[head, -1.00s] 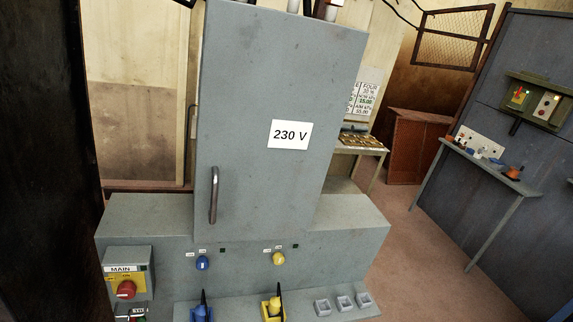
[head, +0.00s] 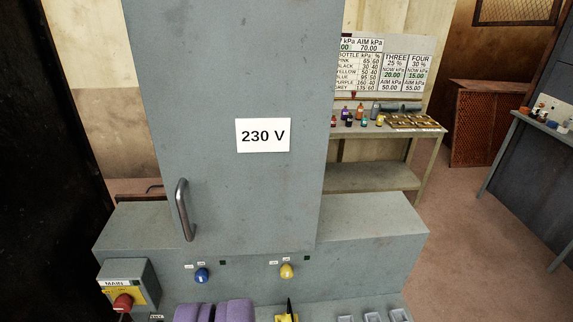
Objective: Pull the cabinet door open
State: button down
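The grey cabinet door (head: 220,70) stands upright in the middle of the view, with a white "230 V" label (head: 263,135) on it. It looks shut, though its top is out of the picture. A vertical metal bar handle (head: 183,210) is on its lower left.
The cabinet's grey base (head: 375,240) juts out below the door, with a blue knob (head: 201,275), a yellow knob (head: 287,271) and a red MAIN switch (head: 123,302). A dark panel (head: 40,150) fills the left. A bench (head: 380,178) with bottles stands behind; floor (head: 480,230) at right is clear.

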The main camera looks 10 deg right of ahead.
aim_at(238, 96)
jog(key=i+j, duration=0.75)
jog(key=z, duration=0.05)
